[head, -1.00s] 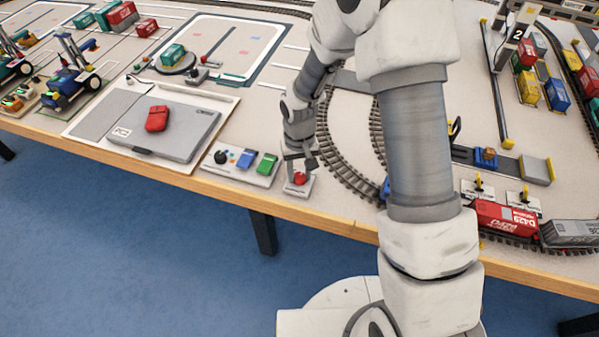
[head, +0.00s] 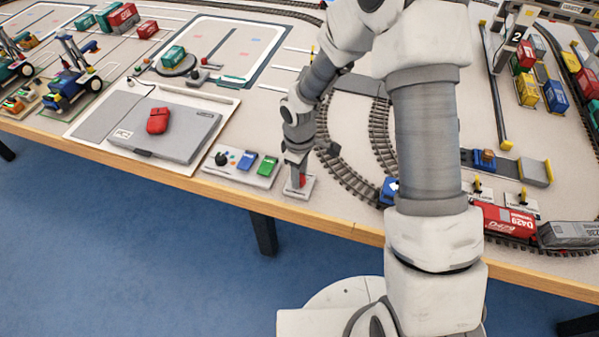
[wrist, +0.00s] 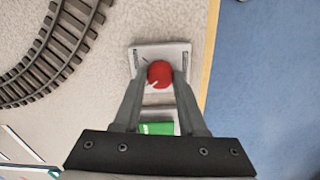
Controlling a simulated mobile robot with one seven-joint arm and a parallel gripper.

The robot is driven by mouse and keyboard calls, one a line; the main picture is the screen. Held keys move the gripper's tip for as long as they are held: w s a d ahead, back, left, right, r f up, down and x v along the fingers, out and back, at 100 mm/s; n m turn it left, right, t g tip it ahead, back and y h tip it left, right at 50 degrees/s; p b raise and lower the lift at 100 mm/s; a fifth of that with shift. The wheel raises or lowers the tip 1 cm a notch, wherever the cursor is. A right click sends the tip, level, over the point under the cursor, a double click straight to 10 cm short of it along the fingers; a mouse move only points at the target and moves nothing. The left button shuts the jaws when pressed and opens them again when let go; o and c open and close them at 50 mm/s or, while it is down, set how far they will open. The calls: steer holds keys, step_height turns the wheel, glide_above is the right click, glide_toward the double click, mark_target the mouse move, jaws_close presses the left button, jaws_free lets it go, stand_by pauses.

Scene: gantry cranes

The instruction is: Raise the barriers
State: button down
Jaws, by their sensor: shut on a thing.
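A small pale plate with a red knob stands near the table's front edge; the plate shows in the head view (head: 307,189) and the wrist view (wrist: 178,51). The round red knob (wrist: 160,73) is between my fingertips in the wrist view. My gripper (head: 299,178) points down and is shut on the red knob, which it partly hides in the head view (head: 302,181); the gripper also shows in the wrist view (wrist: 160,78). I cannot make out the barriers for sure; my arm covers part of the table.
A control panel (head: 226,173) with a black knob and blue and green buttons stands just left of the plate. Curved track (head: 352,181) lies to the right, with a blue vehicle (head: 388,191) on it. A grey case (head: 185,130) with a red object (head: 157,120) lies further left.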

steer(key=shift+n, duration=0.7)
steer(key=shift+c, duration=2.3)
jaws_free()
step_height(320, 180, up, 18)
steer(key=p, duration=0.3)
steer(key=shift+f, duration=0.25)
steer(key=s+d+r+m+t+h, duration=0.1)
steer(key=s+d+r+m, duration=0.25)
steer(key=r, duration=0.25)
steer(key=s+d+r+m+t, duration=0.2)
steer(key=s+d+r, duration=0.15)
steer(key=r, duration=0.25)
steer(key=s+d+r+m+t, duration=0.1)
steer(key=s+d+r+m, duration=0.1)
steer(key=s, duration=0.4)
steer(key=s+d+r+m+t+y, duration=0.1)
steer(key=s+d+r+m, duration=0.2)
steer(key=s+m, duration=0.3)
steer(key=shift+r+t, duration=0.3)
steer(key=shift+r, duration=0.3)
